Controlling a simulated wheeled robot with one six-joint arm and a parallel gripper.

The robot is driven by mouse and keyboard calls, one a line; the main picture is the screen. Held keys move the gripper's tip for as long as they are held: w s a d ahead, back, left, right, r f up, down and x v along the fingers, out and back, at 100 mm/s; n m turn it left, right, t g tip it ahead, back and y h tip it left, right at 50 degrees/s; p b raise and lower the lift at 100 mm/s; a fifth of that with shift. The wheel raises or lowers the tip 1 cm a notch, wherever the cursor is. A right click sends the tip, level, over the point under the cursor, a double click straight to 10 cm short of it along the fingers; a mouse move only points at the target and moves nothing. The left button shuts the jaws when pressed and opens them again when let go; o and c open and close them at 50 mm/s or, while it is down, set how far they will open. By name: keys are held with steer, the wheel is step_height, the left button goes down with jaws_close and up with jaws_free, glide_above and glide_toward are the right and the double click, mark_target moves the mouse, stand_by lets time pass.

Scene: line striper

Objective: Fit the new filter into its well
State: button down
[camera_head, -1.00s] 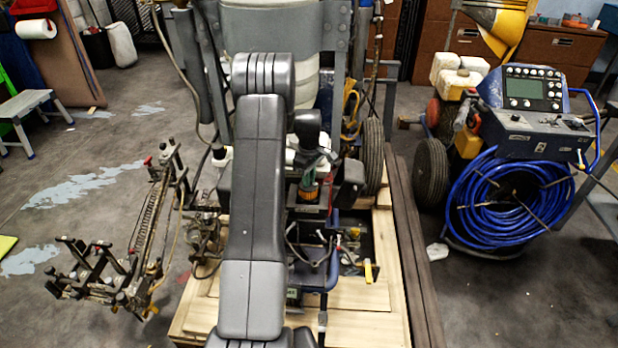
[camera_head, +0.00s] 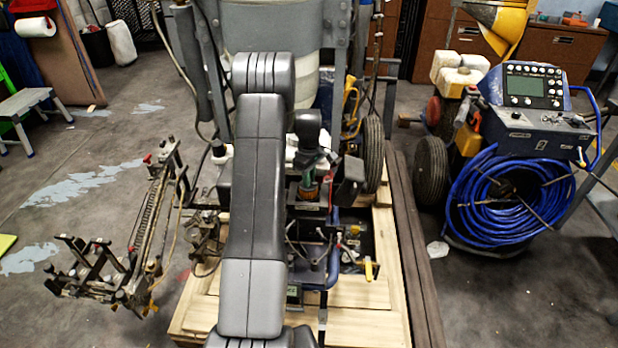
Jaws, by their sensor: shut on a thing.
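My gripper (camera_head: 312,168) is small in the head view, at the end of my arm just right of the arm's big dark link. It points down into the middle of the line striper. It is shut on the filter (camera_head: 308,189), a small upright piece with orange and green on it, directly beneath the fingers. The filter's lower end is at a dark holder on the machine. I cannot tell from here whether it is inside the well or just above it. The well's opening is hidden by the filter and the dark parts around it.
My arm link covers the machine's left middle. Dark blocks stand on both sides of the filter, one at the right (camera_head: 349,178). Hoses and a yellow-handled valve (camera_head: 371,269) lie nearer, above the wooden pallet (camera_head: 375,318). A blue hose reel (camera_head: 510,195) stands right.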

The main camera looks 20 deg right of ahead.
steer(key=shift+f+b, duration=0.4)
steer(key=shift+f, duration=0.2)
steer(key=c, duration=0.9)
jaws_free()
steer(key=shift+c, duration=0.2)
steer(key=shift+r, duration=0.1)
steer(key=shift+r+p, duration=1.95)
steer(key=shift+r, duration=1.45)
steer(key=shift+f+b, duration=2)
steer(key=shift+f, duration=1.55)
